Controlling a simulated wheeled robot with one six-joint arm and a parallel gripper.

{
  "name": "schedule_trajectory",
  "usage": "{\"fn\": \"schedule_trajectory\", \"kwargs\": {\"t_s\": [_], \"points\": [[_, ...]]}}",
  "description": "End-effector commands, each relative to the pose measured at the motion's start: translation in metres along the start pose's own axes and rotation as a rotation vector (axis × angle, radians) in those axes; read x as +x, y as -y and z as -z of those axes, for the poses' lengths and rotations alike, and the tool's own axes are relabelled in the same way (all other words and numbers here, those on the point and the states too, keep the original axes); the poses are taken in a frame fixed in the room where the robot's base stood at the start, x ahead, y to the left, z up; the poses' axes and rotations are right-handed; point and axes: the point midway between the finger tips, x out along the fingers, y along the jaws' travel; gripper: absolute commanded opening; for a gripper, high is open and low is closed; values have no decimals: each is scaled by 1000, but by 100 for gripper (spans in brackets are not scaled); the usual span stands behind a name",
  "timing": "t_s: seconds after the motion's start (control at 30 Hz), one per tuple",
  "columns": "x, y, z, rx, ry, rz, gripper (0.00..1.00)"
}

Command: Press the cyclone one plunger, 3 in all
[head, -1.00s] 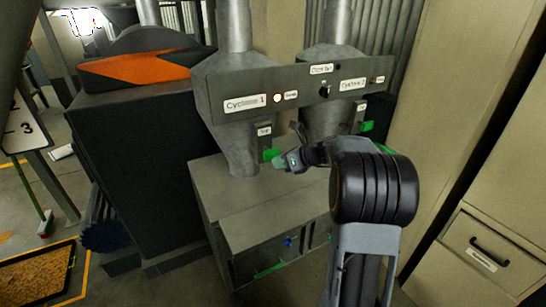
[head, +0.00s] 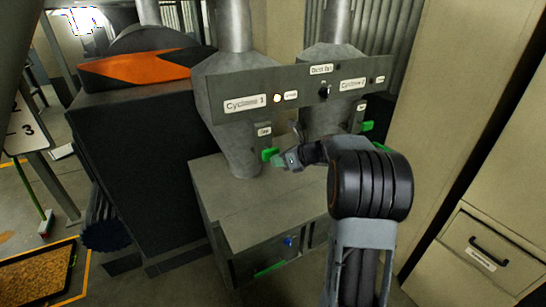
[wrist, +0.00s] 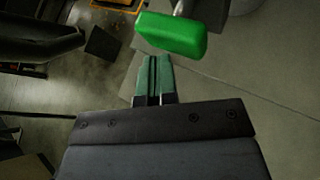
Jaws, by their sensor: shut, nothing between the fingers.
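The cyclone one plunger (head: 269,154) is a green block under the Cyclone 1 panel, at the front of the left grey cone. In the wrist view the green plunger (wrist: 172,36) sits just beyond my fingertips on a thin metal rod. My gripper (head: 281,161) is shut and empty, its fingertips close to the right of the plunger in the head view. In the wrist view my gripper (wrist: 154,60) shows two green fingers together, with a small gap seen before the plunger. Whether they touch is hard to tell in the head view.
A second green plunger (head: 367,126) sits at Cyclone 2, to the right. The grey panel (head: 240,92) with labels and a lit lamp (head: 277,98) hangs above. A grey cabinet (head: 225,205) stands below. A beige cabinet (head: 480,255) stands at the right.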

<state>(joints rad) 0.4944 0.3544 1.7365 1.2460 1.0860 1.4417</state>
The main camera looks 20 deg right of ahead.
Motion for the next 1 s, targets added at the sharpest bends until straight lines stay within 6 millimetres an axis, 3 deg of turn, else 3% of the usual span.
{"fn": "schedule_trajectory", "kwargs": {"t_s": [1.0], "points": [[8,6,-8,-1,2,2,0]]}}
